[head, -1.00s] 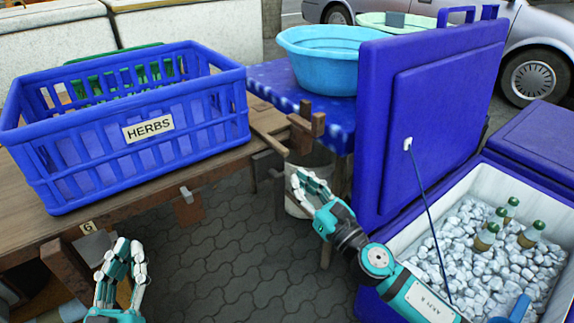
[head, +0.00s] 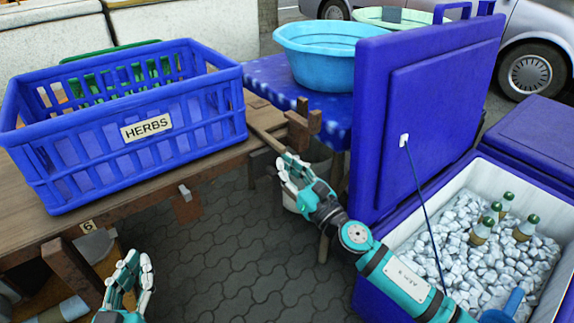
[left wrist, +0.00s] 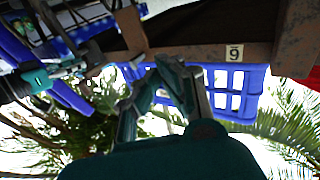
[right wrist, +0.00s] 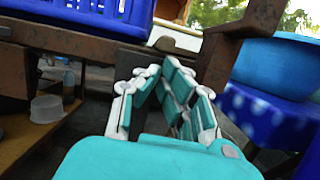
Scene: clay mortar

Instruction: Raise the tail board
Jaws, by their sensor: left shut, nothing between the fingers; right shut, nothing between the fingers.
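The wooden table (head: 120,209) has a narrow board (head: 265,125) and a brown block-like bracket (head: 302,122) at its right end. I cannot tell for sure which piece is the tail board. My right gripper (head: 285,165) is shut and empty, just below and in front of that end. In the right wrist view its fingers (right wrist: 175,80) point toward a brown upright and beam (right wrist: 218,58); contact is not clear. My left gripper (head: 138,262) is shut and empty, low in front of the table's front edge. Its fingers also show in the left wrist view (left wrist: 178,75).
A blue HERBS crate (head: 130,150) stands on the table. A light blue tub (head: 330,60) sits on a blue-covered table behind. An open blue cooler (head: 430,110) with ice and bottles is at the right, close to my right arm. Paving (head: 230,250) lies clear between.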

